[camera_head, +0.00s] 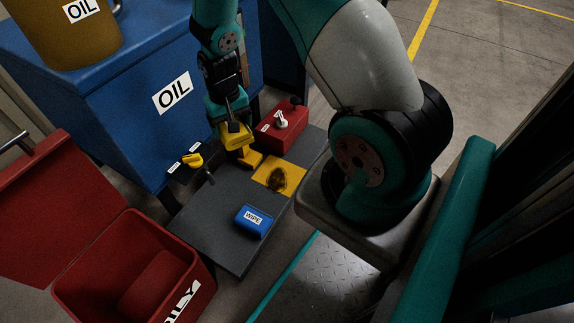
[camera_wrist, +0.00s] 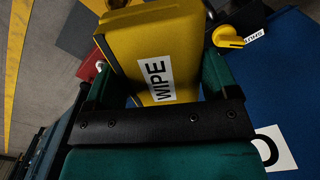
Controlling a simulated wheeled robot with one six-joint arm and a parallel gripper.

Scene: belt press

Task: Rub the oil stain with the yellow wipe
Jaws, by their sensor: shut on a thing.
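My gripper (camera_head: 232,122) is shut on the yellow wipe (camera_head: 233,137) above the far part of the grey platform. The wrist view shows the yellow wipe (camera_wrist: 152,50) between the two green fingers, its WIPE label facing the camera. The oil stain (camera_head: 276,178) is a dark patch on a yellow square (camera_head: 260,178) on the platform. The wipe is to the upper left of the stain in the head view. A second yellow piece lies just below the held wipe; I cannot tell whether they touch.
A blue wipe (camera_head: 253,221) lies on the grey platform (camera_head: 215,240). A red box with a knob (camera_head: 283,128) and a black box with a yellow handle (camera_head: 193,163) stand near the gripper. A blue OIL cabinet (camera_head: 130,110) is behind; an open red bin (camera_head: 130,270) is lower left.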

